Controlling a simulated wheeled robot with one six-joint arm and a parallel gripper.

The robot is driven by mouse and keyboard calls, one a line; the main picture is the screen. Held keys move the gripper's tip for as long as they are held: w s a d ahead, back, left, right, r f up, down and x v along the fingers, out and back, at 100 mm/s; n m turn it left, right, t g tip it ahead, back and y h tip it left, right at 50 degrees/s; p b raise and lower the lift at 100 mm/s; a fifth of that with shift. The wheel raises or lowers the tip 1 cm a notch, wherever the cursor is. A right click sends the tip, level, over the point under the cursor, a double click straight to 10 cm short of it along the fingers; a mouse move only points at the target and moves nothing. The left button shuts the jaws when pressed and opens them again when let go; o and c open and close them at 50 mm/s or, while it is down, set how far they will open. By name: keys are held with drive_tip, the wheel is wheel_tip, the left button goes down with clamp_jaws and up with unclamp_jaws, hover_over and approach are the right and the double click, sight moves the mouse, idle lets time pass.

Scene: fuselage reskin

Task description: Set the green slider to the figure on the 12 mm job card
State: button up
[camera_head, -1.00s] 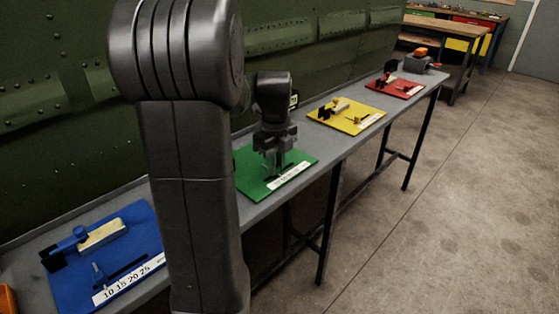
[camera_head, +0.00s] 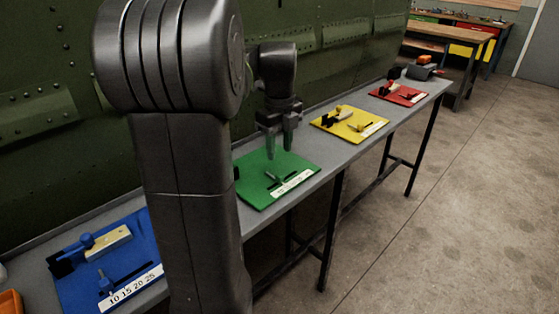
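The green board (camera_head: 250,187) lies on the long grey bench, with a white number strip (camera_head: 291,184) along its front edge. The figures on this strip are too small to read. A small grey slider (camera_head: 272,176) stands in a dark slot behind the strip. My gripper (camera_head: 279,150) points down above the back of the green board, raised clear of the slider. Its fingers are apart with nothing seen between them. My own arm hides the left side of the green board. No 12 mm job card can be made out.
A blue board (camera_head: 75,292) with a strip reading 10 15 20 25 lies at left. A yellow board (camera_head: 328,130) and a red board (camera_head: 408,102) lie farther right along the bench (camera_head: 325,172). A green riveted fuselage wall (camera_head: 345,60) stands behind. The floor at right is clear.

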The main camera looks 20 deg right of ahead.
wheel_tip(320, 180, up, 6)
drive_tip(key=f, duration=0.1)
hover_over(281, 174)
drive_tip(key=shift+s+a+r+p, duration=0.1)
drive_tip(key=shift+a+r+p, duration=0.15)
drive_tip(key=shift+p, duration=0.05)
wheel_tip(281, 174, down, 14)
drive_tip(key=shift+r+b, duration=0.1)
drive_tip(key=shift+b, duration=1.15)
drive_tip(key=shift+d, duration=0.3)
